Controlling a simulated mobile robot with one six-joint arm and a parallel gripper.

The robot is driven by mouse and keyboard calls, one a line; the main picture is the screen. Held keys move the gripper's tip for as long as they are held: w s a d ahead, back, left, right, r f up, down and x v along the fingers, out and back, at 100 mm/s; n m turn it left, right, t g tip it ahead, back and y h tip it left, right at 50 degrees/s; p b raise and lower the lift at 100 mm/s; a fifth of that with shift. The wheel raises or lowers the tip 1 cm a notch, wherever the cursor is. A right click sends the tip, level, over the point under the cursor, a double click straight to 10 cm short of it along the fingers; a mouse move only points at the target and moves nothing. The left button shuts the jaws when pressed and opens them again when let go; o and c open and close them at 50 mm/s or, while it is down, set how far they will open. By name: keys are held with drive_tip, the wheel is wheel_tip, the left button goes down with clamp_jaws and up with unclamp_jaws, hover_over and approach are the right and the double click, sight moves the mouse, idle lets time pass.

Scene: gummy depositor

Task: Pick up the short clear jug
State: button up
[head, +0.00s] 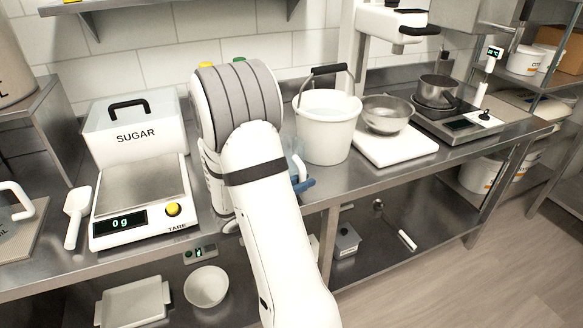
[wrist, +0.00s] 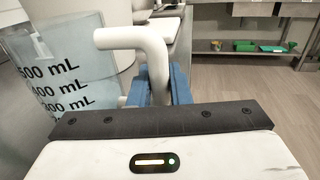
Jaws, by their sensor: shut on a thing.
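A clear jug (wrist: 70,72) with dark mL markings fills the left of the wrist view, with its white handle (wrist: 140,42) reaching to the right. My gripper (wrist: 160,84) has its blue fingers shut on this handle. In the head view my arm hides most of the jug (head: 295,160); a small clear part shows left of the white bucket. My gripper's blue part (head: 304,185) shows there at the counter's front. I cannot tell whether the jug's base touches the counter.
A white bucket (head: 327,132) stands just right of the jug. A scale (head: 142,200) reading 0 g and a SUGAR bin (head: 135,130) are on the left. A steel bowl (head: 388,115) on a white base and a pot (head: 436,92) stand further right. Another clear vessel (head: 14,222) is at the far left.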

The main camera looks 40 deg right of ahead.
sight(303, 166)
clamp_jaws()
wheel_tip(303, 166, up, 10)
drive_tip(key=shift+r+p, duration=0.1)
drive_tip(key=shift+p, duration=0.25)
drive_tip(key=shift+o, duration=0.6)
unclamp_jaws()
clamp_jaws()
